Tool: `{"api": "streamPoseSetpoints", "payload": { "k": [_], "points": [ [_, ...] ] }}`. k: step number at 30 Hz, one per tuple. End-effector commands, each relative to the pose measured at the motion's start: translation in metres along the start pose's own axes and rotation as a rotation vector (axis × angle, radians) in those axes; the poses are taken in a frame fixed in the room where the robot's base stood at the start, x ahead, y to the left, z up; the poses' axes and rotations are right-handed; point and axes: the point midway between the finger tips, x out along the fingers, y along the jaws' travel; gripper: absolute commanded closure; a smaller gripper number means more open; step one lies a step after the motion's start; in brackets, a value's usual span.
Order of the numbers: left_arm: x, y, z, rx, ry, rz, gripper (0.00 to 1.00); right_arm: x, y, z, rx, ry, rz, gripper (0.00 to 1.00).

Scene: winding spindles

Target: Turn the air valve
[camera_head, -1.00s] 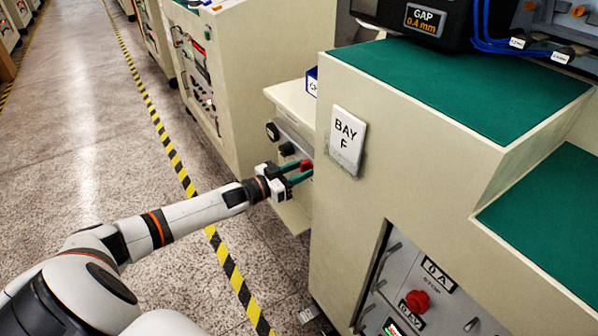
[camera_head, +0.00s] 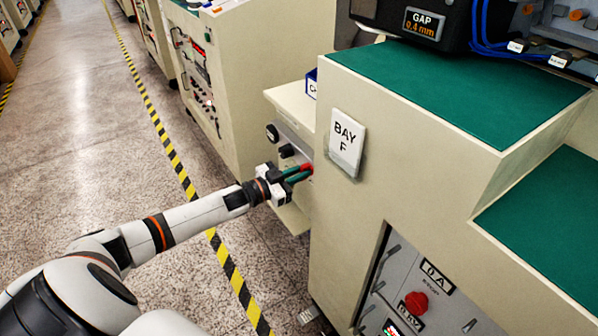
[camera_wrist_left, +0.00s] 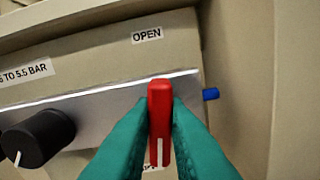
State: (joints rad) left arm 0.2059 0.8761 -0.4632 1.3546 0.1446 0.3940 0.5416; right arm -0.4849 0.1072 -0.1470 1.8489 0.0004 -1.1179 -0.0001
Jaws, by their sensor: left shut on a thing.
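The red valve handle (camera_wrist_left: 160,105) stands upright in the left wrist view, below the label OPEN (camera_wrist_left: 147,35). A white line marks its lower part. My left gripper (camera_wrist_left: 160,125) is shut on the handle, one green finger on each side. In the head view the handle (camera_head: 306,167) is a small red patch on the panel at my left gripper (camera_head: 298,174). A white label below the handle is mostly hidden. My right gripper is not in view.
A black knob (camera_wrist_left: 37,138) sits left of the handle, and a blue fitting (camera_wrist_left: 210,94) sits to its right. The cabinet marked BAY F (camera_head: 346,142) stands close to the right of my left gripper. The striped floor line (camera_head: 182,175) runs beside the machines.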

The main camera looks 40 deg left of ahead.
Motion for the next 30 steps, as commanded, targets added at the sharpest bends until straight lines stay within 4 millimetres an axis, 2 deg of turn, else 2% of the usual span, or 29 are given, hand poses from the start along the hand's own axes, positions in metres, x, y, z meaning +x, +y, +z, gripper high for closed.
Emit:
{"api": "streamPoseSetpoints", "payload": {
  "k": [9, 15, 26, 30],
  "points": [
    [0.0, -0.002, 0.0, 0.292, 0.001, 0.001, 1.0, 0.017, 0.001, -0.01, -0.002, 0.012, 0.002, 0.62],
    [0.0, -0.003, -0.001, 0.482, 0.001, 0.001, 1.0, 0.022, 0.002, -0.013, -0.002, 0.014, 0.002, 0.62],
    [0.0, -0.005, -0.003, 0.825, 0.001, 0.0, 1.0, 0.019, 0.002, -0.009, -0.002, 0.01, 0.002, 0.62],
    [0.0, -0.006, -0.004, 0.957, 0.001, 0.0, 1.0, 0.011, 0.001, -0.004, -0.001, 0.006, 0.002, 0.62]
  ]
}}
